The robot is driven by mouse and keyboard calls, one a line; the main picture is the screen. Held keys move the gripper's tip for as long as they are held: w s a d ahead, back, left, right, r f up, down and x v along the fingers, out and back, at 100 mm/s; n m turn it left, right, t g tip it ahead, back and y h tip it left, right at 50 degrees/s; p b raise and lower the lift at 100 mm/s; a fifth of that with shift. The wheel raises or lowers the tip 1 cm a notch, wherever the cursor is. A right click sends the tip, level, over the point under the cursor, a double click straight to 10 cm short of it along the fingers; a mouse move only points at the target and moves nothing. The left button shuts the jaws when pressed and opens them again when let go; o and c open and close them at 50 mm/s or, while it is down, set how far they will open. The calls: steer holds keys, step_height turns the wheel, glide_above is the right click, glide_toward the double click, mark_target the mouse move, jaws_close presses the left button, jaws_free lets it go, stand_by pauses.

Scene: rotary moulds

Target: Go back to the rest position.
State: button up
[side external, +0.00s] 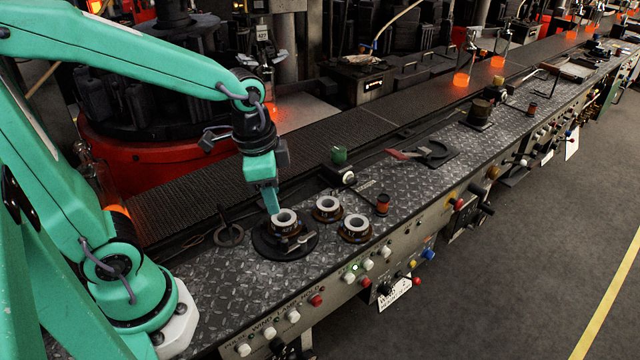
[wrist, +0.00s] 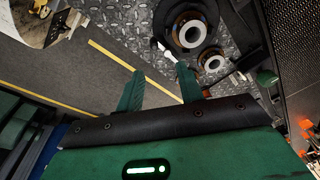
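My gripper (side external: 271,200) points down above the patterned metal bench, beside the nearest ring-shaped mould. In the wrist view its two green fingers (wrist: 160,70) stand apart with nothing between them. The nearest mould (side external: 285,217) has a pale rim and sits on a round black plate (side external: 264,246). From the side the fingertips overlap the plate's back edge, and I cannot tell whether they touch it. The wrist view shows a mould (wrist: 191,31) on the black plate and another mould (wrist: 211,61) beside it.
Two more ring moulds (side external: 326,207) (side external: 354,227) stand close by on the bench (side external: 215,275). A small metal tool (side external: 298,240) lies on the plate. A green-topped item (side external: 339,155) and a small brown pot (side external: 383,204) stand farther right. Knobs line the bench front.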

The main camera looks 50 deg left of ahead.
steer(key=s+a+r+n+t, duration=0.2)
steer(key=s+r+n+t, duration=0.2)
steer(key=r, duration=0.4)
steer(key=shift+s+n, duration=0.55)
steer(key=shift+n, duration=0.75)
